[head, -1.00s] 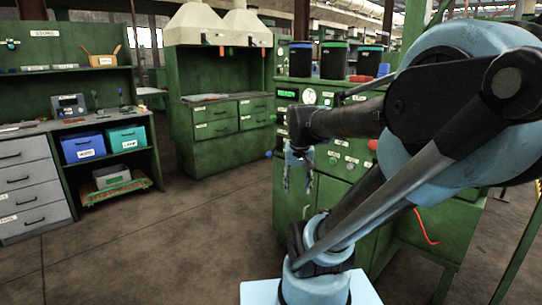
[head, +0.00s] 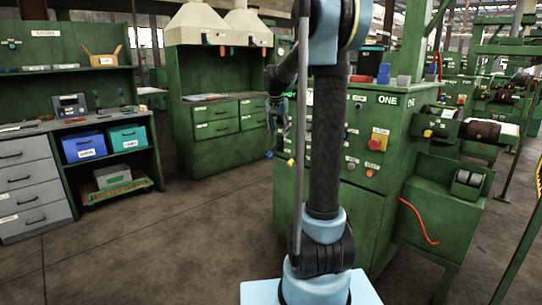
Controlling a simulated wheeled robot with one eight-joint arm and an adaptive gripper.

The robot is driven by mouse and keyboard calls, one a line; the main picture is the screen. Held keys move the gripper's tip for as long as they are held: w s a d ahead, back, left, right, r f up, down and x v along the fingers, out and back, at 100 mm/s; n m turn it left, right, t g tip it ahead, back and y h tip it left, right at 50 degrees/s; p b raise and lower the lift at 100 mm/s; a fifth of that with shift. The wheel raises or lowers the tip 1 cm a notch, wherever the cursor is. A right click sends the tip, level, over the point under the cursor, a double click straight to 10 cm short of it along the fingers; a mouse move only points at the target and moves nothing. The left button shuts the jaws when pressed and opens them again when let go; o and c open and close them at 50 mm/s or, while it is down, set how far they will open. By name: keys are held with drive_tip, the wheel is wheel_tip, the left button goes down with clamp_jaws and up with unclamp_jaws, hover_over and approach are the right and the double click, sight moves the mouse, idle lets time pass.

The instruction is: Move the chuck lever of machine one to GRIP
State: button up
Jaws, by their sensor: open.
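Machine one (head: 385,125) is the green cabinet marked ONE, right of centre in the head view. Its front carries knobs, buttons and small labels too small to read. A blue knob (head: 268,154) and a yellow knob (head: 291,163) show at its left side. I cannot tell which control is the chuck lever, nor its position. My gripper (head: 280,130) hangs fingers down, open and empty, at the left edge of the machine, above these knobs in the picture. My upright arm hides the left part of the machine's front.
A green drawer cabinet (head: 210,145) stands behind left, and a bench with blue and teal boxes (head: 83,147) at far left. The floor between is clear.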

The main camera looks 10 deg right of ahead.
drive_tip(key=w+a+f+m, duration=0.1)
drive_tip(key=w+f+m, duration=0.1)
drive_tip(key=w, duration=1.1)
drive_tip(key=m, duration=0.1)
approach(272, 151)
drive_tip(key=shift+t+h, duration=0.3)
drive_tip(key=shift+t, duration=0.1)
drive_tip(key=x, duration=1)
drive_tip(key=shift+a+f, duration=0.3)
drive_tip(key=shift+f, duration=0.2)
